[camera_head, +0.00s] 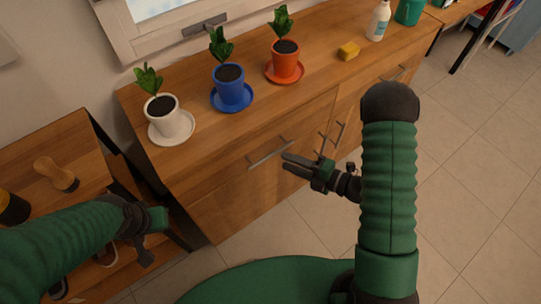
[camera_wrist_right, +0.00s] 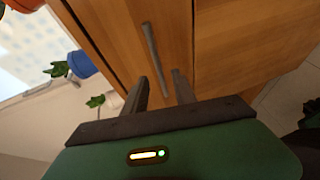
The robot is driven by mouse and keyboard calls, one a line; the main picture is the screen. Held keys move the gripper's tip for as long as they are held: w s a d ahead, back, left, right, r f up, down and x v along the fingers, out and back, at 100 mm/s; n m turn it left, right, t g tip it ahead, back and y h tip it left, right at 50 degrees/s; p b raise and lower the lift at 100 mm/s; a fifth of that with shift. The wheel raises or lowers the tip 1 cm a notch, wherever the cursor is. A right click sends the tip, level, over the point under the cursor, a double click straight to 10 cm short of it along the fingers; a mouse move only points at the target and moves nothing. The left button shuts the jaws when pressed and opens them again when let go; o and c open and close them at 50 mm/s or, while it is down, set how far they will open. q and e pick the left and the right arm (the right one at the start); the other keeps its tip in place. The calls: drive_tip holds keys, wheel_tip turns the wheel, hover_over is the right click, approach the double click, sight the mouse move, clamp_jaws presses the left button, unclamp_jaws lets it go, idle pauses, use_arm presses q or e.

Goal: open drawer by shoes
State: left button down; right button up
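The wooden cabinet has a drawer (camera_head: 225,175) at its left end, nearest the shoe rack, and it looks shut. Its metal bar handle (camera_head: 270,152) shows in front. In the right wrist view the handle (camera_wrist_right: 154,60) runs lengthwise just beyond my fingertips. My right gripper (camera_head: 286,163) is open and empty beside the handle's right end; I cannot tell whether it touches. It also shows in the right wrist view (camera_wrist_right: 160,83), with a gap between its fingers. My left gripper (camera_head: 152,240) hangs over the shoe rack; its finger opening is unclear. Shoes (camera_head: 107,256) are partly hidden behind my left arm.
White (camera_head: 163,113), blue (camera_head: 232,88) and red (camera_head: 285,62) plant pots stand on the cabinet top. A yellow sponge (camera_head: 348,51) and white bottle (camera_head: 378,20) are farther right. A wooden brush (camera_head: 56,174) lies on the shoe rack (camera_head: 75,135). The tiled floor at right is clear.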

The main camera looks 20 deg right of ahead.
sight(271, 154)
drive_tip(key=x, duration=0.6)
drive_tip(key=shift+w+a+f+b, duration=0.1)
drive_tip(key=shift+w+a+b, duration=0.15)
drive_tip(key=shift+w+b, duration=0.1)
drive_tip(key=shift+c, duration=0.3)
clamp_jaws()
drive_tip(key=shift+s+f, duration=0.1)
drive_tip(key=shift+f, duration=0.05)
idle(0.4)
